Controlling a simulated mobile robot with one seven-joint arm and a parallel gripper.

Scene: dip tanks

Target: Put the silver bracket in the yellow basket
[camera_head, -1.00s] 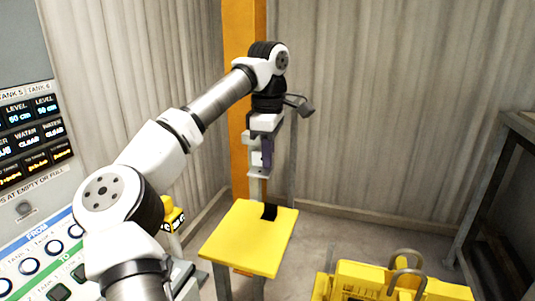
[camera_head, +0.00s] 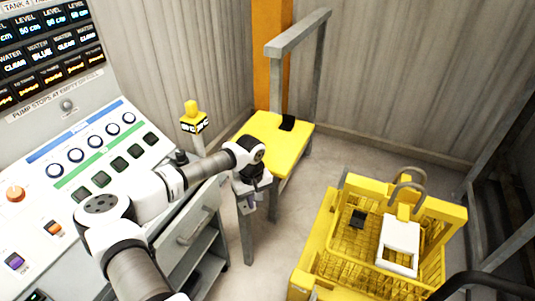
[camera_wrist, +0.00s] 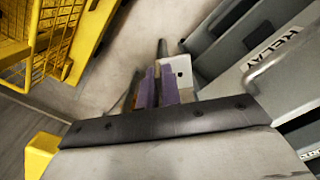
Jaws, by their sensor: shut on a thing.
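The silver bracket (camera_wrist: 181,71) is a pale metal plate with small holes, held at the purple fingers in the wrist view. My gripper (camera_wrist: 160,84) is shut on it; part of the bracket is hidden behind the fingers. In the head view my gripper (camera_head: 248,205) hangs in front of the yellow table, left of the basket and apart from it. The yellow basket (camera_head: 452,213) stands at the lower right, with grey hooked handles on top. Its yellow mesh also shows at the upper left of the wrist view (camera_wrist: 62,42).
A white block (camera_head: 399,240) and a black piece (camera_head: 357,218) show within the basket. The yellow table (camera_head: 268,137) with a black pad stands behind my gripper. A control panel (camera_head: 95,160) and grey drawer cabinet (camera_head: 197,238) stand left. Bare floor lies between cabinet and basket.

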